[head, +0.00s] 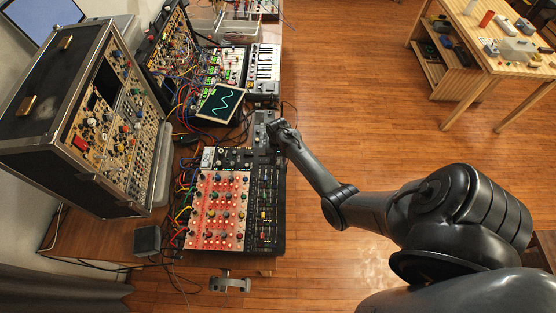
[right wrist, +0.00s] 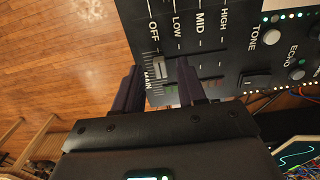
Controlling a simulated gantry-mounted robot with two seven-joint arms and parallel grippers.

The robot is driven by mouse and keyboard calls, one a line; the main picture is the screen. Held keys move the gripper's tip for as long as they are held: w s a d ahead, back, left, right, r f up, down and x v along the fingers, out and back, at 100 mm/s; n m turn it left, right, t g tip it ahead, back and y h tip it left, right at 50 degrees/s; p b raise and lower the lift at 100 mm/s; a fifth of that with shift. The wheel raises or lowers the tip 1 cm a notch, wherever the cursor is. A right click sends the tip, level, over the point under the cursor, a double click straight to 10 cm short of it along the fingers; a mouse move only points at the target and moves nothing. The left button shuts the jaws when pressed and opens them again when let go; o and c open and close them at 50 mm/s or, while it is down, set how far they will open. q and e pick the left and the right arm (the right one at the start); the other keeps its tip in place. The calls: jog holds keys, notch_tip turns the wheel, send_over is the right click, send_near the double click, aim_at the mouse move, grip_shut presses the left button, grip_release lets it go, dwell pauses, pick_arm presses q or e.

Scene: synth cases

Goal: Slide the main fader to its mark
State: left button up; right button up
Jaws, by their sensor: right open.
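The main fader (right wrist: 160,68) has a light grey cap on a black panel (right wrist: 262,50). In the right wrist view the cap stands in line with the OFF label, beside the word MAIN. LOW, MID and HIGH follow in a row to the right. My right gripper (right wrist: 158,80) is open, one finger on each side of the cap. I cannot tell whether a finger touches it. In the head view my right gripper (head: 283,132) is over the small grey panel unit (head: 261,130), and the fader is too small to make out. My left gripper is not in view.
A red and black mixer (head: 217,208) with many knobs lies just in front of the unit. A tilted screen (head: 220,103) with a green wave and a keyboard (head: 263,64) stand behind it. Cased modules (head: 100,110) and cables crowd the left. Wooden floor is open to the right.

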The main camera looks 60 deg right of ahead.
jog(key=shift+f, duration=0.45)
grip_shut()
